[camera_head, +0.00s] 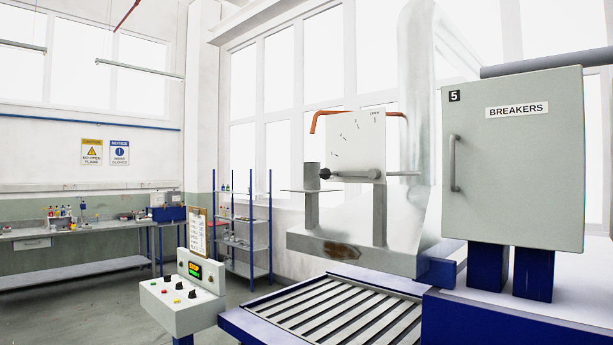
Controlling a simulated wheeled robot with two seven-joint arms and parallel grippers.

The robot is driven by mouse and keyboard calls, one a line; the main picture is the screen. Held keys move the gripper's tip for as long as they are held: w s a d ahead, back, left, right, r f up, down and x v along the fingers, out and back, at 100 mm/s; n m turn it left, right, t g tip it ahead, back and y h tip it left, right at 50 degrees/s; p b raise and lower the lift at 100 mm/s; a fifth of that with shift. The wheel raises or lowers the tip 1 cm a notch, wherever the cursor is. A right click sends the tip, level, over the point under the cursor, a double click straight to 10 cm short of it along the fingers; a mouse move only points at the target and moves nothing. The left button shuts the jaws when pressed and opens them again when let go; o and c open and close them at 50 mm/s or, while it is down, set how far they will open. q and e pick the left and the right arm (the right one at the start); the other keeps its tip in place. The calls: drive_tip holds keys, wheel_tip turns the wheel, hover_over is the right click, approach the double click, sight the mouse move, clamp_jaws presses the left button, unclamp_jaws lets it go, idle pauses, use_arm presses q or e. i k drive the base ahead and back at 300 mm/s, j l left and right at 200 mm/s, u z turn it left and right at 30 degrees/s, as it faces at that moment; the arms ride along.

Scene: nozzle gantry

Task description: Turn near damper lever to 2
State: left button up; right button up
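A damper lever (350,176) shows right of the middle. It is a grey bar lying about level, with a dark round knob (325,174) at its left end. It sits in front of a pale upright plate (357,140) with several short dark scale marks in an arc. Neither of my grippers is in view.
A grey cabinet marked BREAKERS (520,160) stands at right. A slatted roller bed (335,315) lies below the plate. A control box (182,295) with knobs and a small screen stands at lower left. An orange bent pipe (318,118) shows behind the plate.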

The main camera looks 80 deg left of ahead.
sight(324, 174)
drive_tip(key=u, duration=2.4)
